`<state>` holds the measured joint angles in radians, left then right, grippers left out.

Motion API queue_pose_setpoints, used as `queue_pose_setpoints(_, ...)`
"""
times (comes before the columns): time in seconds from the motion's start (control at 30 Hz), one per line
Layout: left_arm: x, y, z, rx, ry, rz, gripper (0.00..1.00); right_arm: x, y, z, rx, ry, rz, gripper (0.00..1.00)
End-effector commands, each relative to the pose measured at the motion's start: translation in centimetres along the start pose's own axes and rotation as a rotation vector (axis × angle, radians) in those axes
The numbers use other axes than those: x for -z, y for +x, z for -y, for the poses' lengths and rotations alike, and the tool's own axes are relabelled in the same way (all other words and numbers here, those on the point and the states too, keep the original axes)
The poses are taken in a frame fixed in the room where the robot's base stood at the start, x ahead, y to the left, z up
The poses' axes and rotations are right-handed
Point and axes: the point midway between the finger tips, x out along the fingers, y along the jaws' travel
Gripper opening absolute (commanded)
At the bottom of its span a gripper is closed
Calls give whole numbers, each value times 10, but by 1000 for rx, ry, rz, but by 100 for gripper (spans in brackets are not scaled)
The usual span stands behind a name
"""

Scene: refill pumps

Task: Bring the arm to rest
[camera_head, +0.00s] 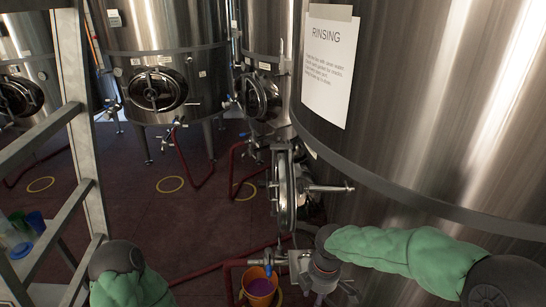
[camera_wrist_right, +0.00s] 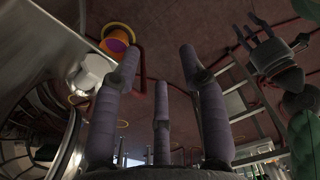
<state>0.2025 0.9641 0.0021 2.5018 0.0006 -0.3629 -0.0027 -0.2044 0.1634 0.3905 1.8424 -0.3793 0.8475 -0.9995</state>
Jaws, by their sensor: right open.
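My right gripper (camera_head: 322,280) is in front of the big tank at lower right in the head view, below its green-sleeved arm, close to the valve fittings. In the right wrist view its fingers (camera_wrist_right: 160,68) stand apart with nothing between them. My left arm shows at the bottom left of the head view, its fingers hidden there. In the right wrist view my left gripper (camera_wrist_right: 266,42) shows at upper right, its fingers apart and empty.
An orange bucket (camera_head: 260,287) with purple contents stands under a valve (camera_head: 268,262), just left of my right gripper; it also shows in the wrist view (camera_wrist_right: 113,31). A steel tank (camera_head: 430,110) with a RINSING sign (camera_head: 328,62) fills the right. A metal ladder frame (camera_head: 92,205) stands at left.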

Motion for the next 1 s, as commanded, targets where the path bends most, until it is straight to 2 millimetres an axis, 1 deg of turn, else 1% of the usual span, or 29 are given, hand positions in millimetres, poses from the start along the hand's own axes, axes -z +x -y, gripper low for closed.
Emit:
queue_pose_setpoints(0.27,-1,1,0,0,0,2,40,7,63,13,48,221,-80,43)
queue_pose_setpoints(0.37,-1,1,0,0,0,2,40,9,93,22,74,347,-116,43)
queue_pose_setpoints(0.4,-1,2,1,0,0,2,40,10,107,27,85,409,-133,43)
queue_pose_setpoints(0.47,-1,2,1,0,0,2,40,11,131,38,109,522,-158,43)
queue_pose_setpoints(0.5,-1,2,1,0,0,2,40,11,148,46,127,609,-174,43)
queue_pose_setpoints(0.6,-1,3,1,0,0,2,40,10,187,68,165,837,-207,43)
queue_pose_setpoints(0.7,-1,4,1,0,0,2,40,7,220,91,198,1071,-226,43)
queue_pose_setpoints(0.8,-1,4,2,0,0,2,40,2,246,115,221,1288,-231,43)
queue_pose_setpoints(0.83,-1,4,2,0,0,2,40,0,252,122,225,1347,-231,43)
queue_pose_setpoints(0.9,-1,5,2,0,0,2,40,-4,263,134,231,1465,-229,43)
queue_pose_setpoints(1.0,-1,5,2,0,0,2,40,-8,274,148,233,1586,-224,43)
